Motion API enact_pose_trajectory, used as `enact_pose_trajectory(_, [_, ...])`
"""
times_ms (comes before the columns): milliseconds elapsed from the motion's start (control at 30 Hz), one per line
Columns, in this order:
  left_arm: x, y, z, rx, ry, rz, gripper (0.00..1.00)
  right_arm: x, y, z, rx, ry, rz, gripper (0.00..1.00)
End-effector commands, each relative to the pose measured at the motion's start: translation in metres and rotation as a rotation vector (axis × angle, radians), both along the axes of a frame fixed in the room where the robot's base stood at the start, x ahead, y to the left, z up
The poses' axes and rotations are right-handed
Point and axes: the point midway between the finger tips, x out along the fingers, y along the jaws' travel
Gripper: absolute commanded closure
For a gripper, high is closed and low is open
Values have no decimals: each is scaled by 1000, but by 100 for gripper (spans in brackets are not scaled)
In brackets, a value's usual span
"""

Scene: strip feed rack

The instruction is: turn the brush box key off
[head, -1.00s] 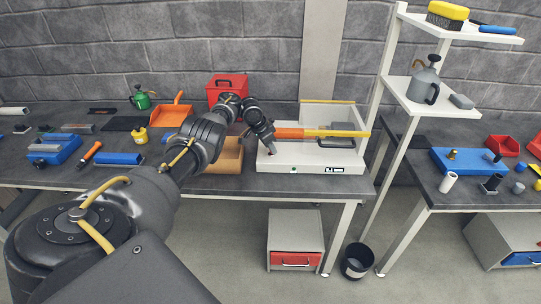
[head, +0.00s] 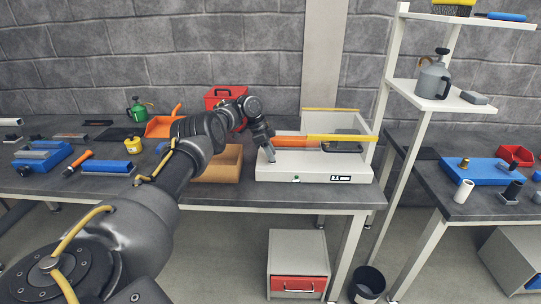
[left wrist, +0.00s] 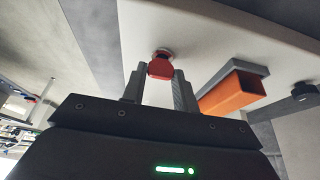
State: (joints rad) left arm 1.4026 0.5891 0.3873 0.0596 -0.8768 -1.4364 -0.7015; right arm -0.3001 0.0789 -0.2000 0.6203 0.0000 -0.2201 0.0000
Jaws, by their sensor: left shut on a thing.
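The left gripper is shut on the key. In the head view the left gripper (head: 270,154) comes down over the left part of the box and hides the key. I cannot tell the key's turn angle. My right gripper is not in view.
An orange block (head: 300,142) and a yellow bar (head: 340,138) lie along the box top, right of my gripper; the orange block also shows in the left wrist view (left wrist: 235,93). A cardboard-coloured tray (head: 222,170) stands to the left. A white shelf post (head: 407,165) rises at right.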

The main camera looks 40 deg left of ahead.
Motion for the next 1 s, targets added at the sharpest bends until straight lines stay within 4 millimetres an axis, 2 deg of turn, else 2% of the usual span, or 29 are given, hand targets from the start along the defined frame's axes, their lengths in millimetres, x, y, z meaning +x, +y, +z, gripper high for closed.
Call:
enact_pose_trajectory(333, [-1, -1, -2, 0, 6, -4, 94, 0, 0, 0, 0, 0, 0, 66])
enact_pose_trajectory(367, [-1, -1, -2, 0, 6, -4, 67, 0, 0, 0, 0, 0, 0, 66])
enact_pose_trajectory(500, [-1, -1, -1, 1, 4, -3, 49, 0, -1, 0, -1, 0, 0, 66])
enact_pose_trajectory(833, [-1, 1, 3, 0, 1, 0, 49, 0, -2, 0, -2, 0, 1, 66])
enact_pose_trajectory(1000, [-6, 9, 24, 0, -1, 0, 49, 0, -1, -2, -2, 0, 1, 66])
